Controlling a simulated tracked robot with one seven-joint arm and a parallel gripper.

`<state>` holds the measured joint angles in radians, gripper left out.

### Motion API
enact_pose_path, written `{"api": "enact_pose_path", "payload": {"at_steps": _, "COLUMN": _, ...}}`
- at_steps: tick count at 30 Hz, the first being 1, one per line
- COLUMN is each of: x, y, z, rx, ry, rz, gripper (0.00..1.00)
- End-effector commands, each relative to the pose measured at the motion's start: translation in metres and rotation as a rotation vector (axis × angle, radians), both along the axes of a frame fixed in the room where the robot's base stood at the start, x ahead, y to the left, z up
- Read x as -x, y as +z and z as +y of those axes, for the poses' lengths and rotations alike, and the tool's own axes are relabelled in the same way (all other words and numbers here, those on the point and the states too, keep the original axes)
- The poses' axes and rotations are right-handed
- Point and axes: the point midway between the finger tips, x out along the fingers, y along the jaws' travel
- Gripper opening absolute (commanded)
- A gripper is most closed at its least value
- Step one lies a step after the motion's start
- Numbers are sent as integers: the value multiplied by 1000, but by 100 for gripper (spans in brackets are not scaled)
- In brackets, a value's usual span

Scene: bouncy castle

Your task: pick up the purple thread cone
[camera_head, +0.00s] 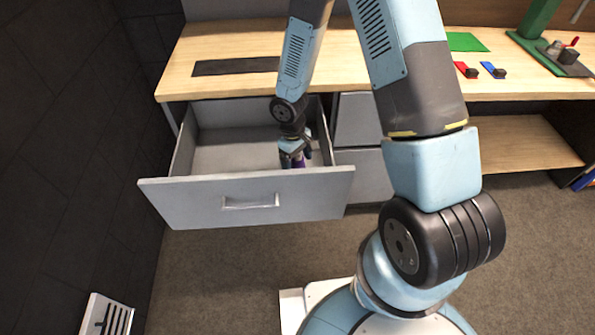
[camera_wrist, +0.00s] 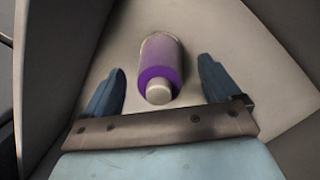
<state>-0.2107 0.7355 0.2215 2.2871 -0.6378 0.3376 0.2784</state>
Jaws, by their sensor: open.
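The purple thread cone (camera_wrist: 160,68) lies in the open drawer, seen end-on in the wrist view with its pale tip toward my gripper. My gripper (camera_wrist: 160,90) is open, with one blue finger on each side of the cone and gaps between fingers and cone. In the head view my gripper (camera_head: 295,158) reaches down into the right side of the drawer (camera_head: 245,200).
The drawer's walls stand close around my gripper; its left part is empty. Above is a wooden desk (camera_head: 230,45) with a dark strip, a green sheet (camera_head: 466,42) and small red and blue items. A dark wall (camera_head: 60,130) stands at the left.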

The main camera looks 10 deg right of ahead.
Motion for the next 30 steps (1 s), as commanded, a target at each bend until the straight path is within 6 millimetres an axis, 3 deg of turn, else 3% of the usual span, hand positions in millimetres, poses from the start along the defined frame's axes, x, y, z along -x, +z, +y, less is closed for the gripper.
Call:
{"api": "enact_pose_path", "payload": {"at_steps": 6, "x": 2, "y": -23, "z": -2, "rx": 1, "ry": 0, "rz": 1, "gripper": 91}}
{"api": "enact_pose_path", "payload": {"at_steps": 16, "x": 2, "y": -27, "z": -2, "rx": -1, "ry": 0, "rz": -1, "gripper": 91}}
{"api": "enact_pose_path", "payload": {"at_steps": 30, "x": 2, "y": -26, "z": -2, "rx": 0, "ry": 0, "rz": 0, "gripper": 46}}
